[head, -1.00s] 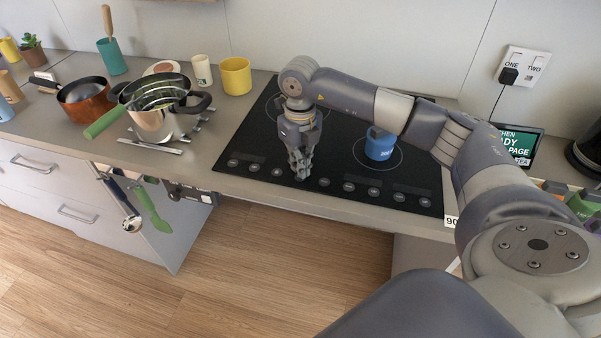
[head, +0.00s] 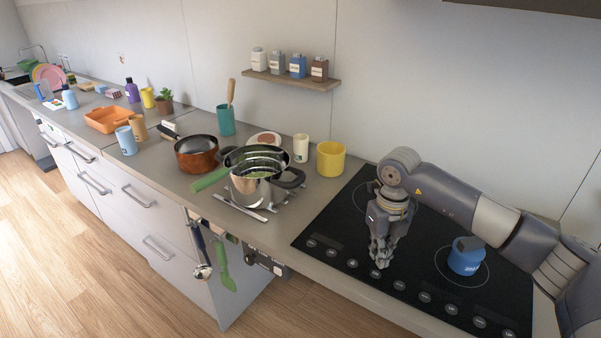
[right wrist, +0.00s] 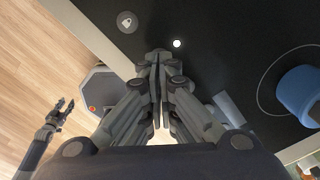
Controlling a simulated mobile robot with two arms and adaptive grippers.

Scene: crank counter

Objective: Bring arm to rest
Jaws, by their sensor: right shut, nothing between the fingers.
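My right gripper (head: 380,262) hangs fingers down over the front left part of the black cooktop (head: 345,222), near its row of control marks. It is shut and holds nothing. In the right wrist view its fingers (right wrist: 158,58) are pressed together above the dark glass. My right arm (head: 450,195) arches over the cooktop from the right. A blue mug (head: 466,257) stands on the cooktop to the right of the gripper, apart from it. My left gripper (right wrist: 60,110) shows in the right wrist view, low over the wooden floor, with its fingers apart and nothing between them.
A steel pot (head: 252,187) with a strainer stands left of the cooktop, with a copper pan (head: 197,154) beside it. A yellow cup (head: 330,159) is behind. Utensils (head: 224,265) hang at the counter front. A shelf (head: 290,79) holds several jars.

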